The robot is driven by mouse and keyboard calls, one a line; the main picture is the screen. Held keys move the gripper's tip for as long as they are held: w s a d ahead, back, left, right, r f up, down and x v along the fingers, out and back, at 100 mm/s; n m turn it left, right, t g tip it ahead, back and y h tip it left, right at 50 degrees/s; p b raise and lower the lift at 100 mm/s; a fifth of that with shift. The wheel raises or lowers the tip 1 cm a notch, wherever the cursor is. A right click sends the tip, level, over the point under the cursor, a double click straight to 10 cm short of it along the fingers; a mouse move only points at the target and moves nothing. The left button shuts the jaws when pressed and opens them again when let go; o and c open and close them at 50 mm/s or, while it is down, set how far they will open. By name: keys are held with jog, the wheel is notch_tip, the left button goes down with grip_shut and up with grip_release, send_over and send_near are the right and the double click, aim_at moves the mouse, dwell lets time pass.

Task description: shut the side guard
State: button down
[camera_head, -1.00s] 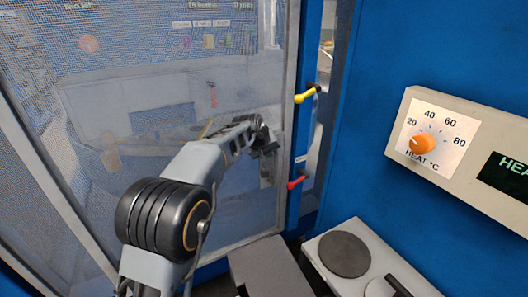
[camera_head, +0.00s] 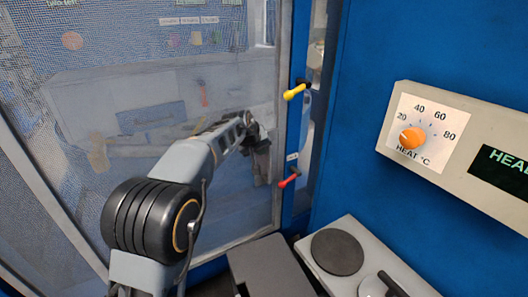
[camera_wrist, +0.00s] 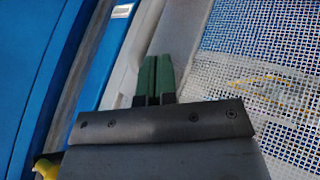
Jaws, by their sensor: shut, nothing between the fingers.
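The side guard is a see-through mesh panel in a grey frame (camera_head: 280,125). It fills the left half of the head view, and its right frame edge stands close beside a blue post. I cannot tell whether a gap is left there. In the wrist view its mesh (camera_wrist: 265,90) is on the right and its frame (camera_wrist: 197,50) runs up the middle. My gripper (camera_head: 262,165) is in front of the guard near its right edge. Its green fingers (camera_wrist: 153,77) are together with nothing between them, over the frame; contact cannot be told.
A yellow handle (camera_head: 294,92) and a red handle (camera_head: 289,180) stick out from the blue post. A heat control panel (camera_head: 410,165) with an orange knob is at right. A hotplate (camera_head: 338,252) and a grey box (camera_head: 265,268) are below.

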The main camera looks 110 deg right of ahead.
jog(key=w+f+b+v, duration=0.1)
jog(key=w+b+v, duration=0.1)
jog(key=v, duration=0.9)
jog(key=shift+w+d, duration=0.2)
jog(key=shift+d, duration=0.05)
jog(key=shift+f, duration=0.1)
